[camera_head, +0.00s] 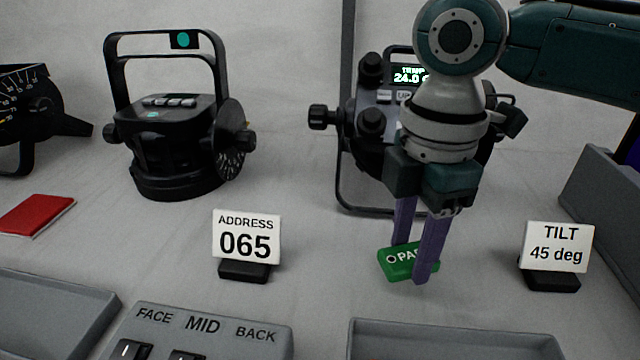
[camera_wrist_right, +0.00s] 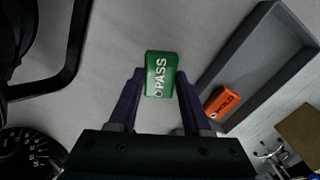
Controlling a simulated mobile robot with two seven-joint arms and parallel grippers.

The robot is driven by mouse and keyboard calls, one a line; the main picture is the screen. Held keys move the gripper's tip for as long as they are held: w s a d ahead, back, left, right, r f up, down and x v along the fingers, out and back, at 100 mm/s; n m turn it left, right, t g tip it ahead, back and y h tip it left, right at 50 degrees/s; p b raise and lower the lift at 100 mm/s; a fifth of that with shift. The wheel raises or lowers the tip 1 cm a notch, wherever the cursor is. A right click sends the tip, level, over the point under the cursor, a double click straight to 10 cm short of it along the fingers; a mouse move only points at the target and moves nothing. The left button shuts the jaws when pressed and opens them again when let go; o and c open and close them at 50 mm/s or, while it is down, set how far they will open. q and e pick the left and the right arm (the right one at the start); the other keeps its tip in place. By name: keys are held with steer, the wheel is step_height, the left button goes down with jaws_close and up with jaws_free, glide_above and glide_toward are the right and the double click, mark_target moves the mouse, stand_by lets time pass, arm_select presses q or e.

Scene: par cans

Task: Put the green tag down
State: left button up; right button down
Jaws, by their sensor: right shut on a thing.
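The green tag (camera_head: 395,263) has white lettering and a small hole at one end. In the wrist view the tag (camera_wrist_right: 160,75) reads PASS and sits between the fingertips. My right gripper (camera_head: 413,262) is shut on it, fingers pointing down, in front of the middle par can. I cannot tell for sure whether the tag touches the table. In the wrist view the right gripper (camera_wrist_right: 158,82) has a finger on each side of the tag. My left gripper is not in view.
Par cans stand behind, one at left (camera_head: 170,140) and one behind my right arm (camera_head: 365,150). Signs read ADDRESS 065 (camera_head: 246,238) and TILT 45 deg (camera_head: 558,247). Grey trays stand at front (camera_head: 450,335) and right (camera_head: 610,180); an orange tag (camera_wrist_right: 222,102) lies in one. A red booklet (camera_head: 36,214) lies left.

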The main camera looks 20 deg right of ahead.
mark_target(410, 255)
steer(key=shift+f, duration=1.45)
steer(key=shift+f+b, duration=0.1)
steer(key=shift+b, duration=0.2)
steer(key=shift+c, duration=1.7)
jaws_free()
